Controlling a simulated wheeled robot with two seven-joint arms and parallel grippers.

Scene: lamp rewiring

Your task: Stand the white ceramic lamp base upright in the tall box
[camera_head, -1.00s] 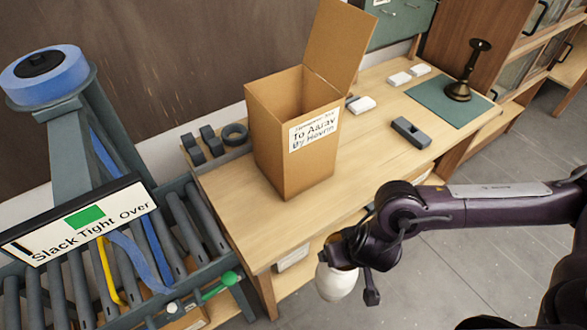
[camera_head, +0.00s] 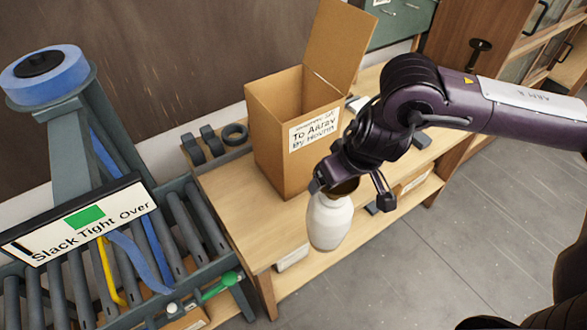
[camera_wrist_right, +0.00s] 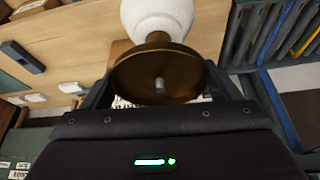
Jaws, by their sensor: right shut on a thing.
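The white ceramic lamp base (camera_head: 330,222) hangs from my right gripper (camera_head: 350,188), in front of the table's near edge and above the floor. My right gripper is shut on its brass end, which is uppermost; the white body hangs below, nearly upright. The wrist view shows the brass disc (camera_wrist_right: 158,82) between the fingers and the white body (camera_wrist_right: 160,18) beyond it. The tall cardboard box (camera_head: 278,140) stands on the table behind and left of the lamp base. Its top is open, with one flap (camera_head: 338,45) raised at the back right. My left gripper is not in view.
A roller conveyor (camera_head: 75,275) with a sign (camera_head: 80,220) and blue strap roll (camera_head: 42,72) lies left of the wooden table (camera_head: 235,210). Dark rings (camera_head: 235,134) stand left of the box. My right arm hides much of the table's right side.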

